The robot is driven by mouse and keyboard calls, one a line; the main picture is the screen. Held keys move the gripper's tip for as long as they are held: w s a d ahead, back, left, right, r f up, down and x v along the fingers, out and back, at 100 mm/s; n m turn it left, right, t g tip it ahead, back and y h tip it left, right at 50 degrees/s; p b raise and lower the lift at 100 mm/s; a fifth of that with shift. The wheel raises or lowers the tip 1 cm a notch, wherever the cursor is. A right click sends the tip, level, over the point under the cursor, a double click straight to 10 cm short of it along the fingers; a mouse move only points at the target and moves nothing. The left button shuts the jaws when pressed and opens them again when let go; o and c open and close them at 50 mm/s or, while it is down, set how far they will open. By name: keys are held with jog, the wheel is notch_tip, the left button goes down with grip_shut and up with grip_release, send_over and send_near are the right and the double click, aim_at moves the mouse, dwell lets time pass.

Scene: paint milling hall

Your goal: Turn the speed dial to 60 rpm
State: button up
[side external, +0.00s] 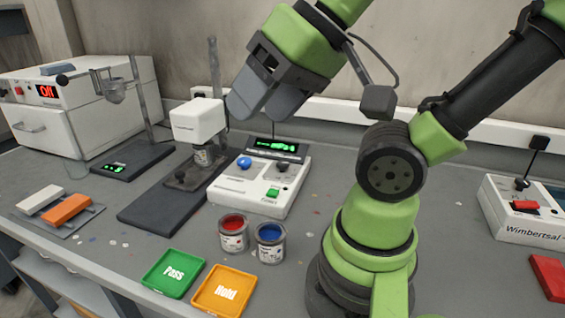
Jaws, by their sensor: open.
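A white control box (262,195) stands near the middle of the bench. On its top are a blue knob (244,162) at the left and a dark knob (281,166) at the right. The printing beside them is too small to read, so I cannot tell which is the speed dial or where it points. A dark display (277,146) with green figures at the back of the box is also unreadable. My gripper (254,114) is open and empty, above and behind the box in the picture, apart from both knobs.
A white-headed mixer stand (197,121) is just left of the box. Red (233,234) and blue (270,243) paint cans stand in front, near the green Pass tray (172,273) and orange Hold tray (223,290). A white oven-like unit (60,112) reads Off.

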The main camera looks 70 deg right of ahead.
jog(key=w+d+n+g+h, duration=0.2)
jog(key=w+d, duration=0.5)
jog(key=n+g, duration=0.5)
jog(key=n, duration=0.2)
send_over(282, 163)
notch_tip(282, 163, down, 17)
jog(key=shift+m, duration=0.3)
notch_tip(282, 163, down, 9)
jog(key=shift+f, duration=0.1)
jog(key=c, duration=0.9)
